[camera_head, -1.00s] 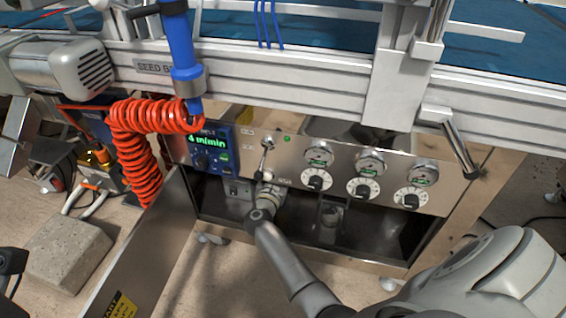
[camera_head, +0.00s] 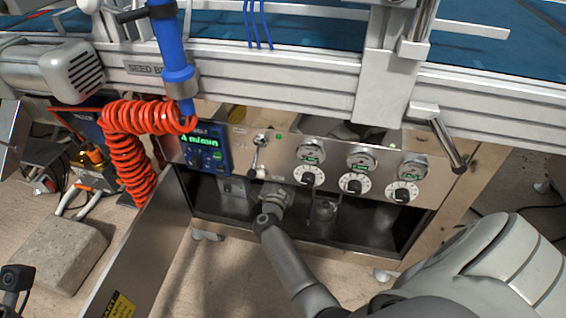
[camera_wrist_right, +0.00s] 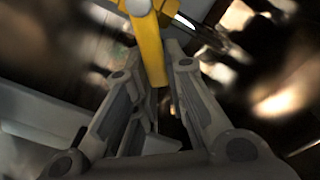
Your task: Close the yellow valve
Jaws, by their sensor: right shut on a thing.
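The yellow valve handle (camera_wrist_right: 151,52) shows in the right wrist view as a flat yellow lever running down from the top. Its lower end lies between the fingers of my right gripper (camera_wrist_right: 160,95), which is shut on it. In the head view, my right arm reaches into the dark opening under the steel control panel. The fingers and the yellow handle are hidden there, and the valve's body cannot be made out.
The control panel (camera_head: 238,158) carries a green-lit display (camera_head: 203,148), a toggle lever and several dials just above my arm. An open metal door (camera_head: 147,245) stands left of the opening. A red coiled hose (camera_head: 128,160) and concrete block (camera_head: 62,257) lie further left.

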